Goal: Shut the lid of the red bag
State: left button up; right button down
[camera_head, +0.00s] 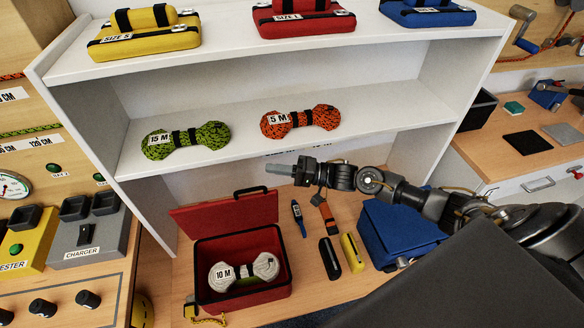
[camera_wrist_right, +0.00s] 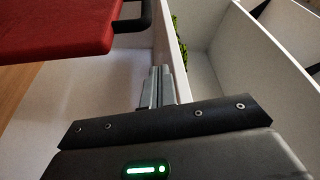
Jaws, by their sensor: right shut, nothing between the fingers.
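The red bag (camera_head: 245,298) stands on the wooden surface below the white shelf, its top open. Its lid (camera_head: 225,213) is raised and tilted back behind it, with a black handle on the lid's edge. A white rope bundle (camera_head: 237,272) marked "10 M" lies inside. My right gripper (camera_head: 276,170) is shut and empty, up and to the right of the lid, pointing left. In the right wrist view the lid (camera_wrist_right: 55,28) is at top left, apart from the shut fingers (camera_wrist_right: 157,88). My left gripper is not in view.
A blue bag (camera_head: 395,235) stands to the right, partly behind my right arm. Black and yellow pouches (camera_head: 352,253) and small tools lie between the bags. The white shelf (camera_head: 245,140) rises behind, holding green and orange rope bundles. A grey charger (camera_head: 90,235) is at left.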

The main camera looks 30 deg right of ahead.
aim_at(270, 191)
jog(key=s+a+p, duration=0.1)
jog(key=s+a+f+p, duration=0.1)
jog(key=a, duration=0.1)
jog(key=shift+s, duration=0.1)
jog(key=shift+a, duration=0.1)
jog(key=shift+s+f, duration=0.1)
jog(key=shift+f, duration=0.05)
dwell(0.3)
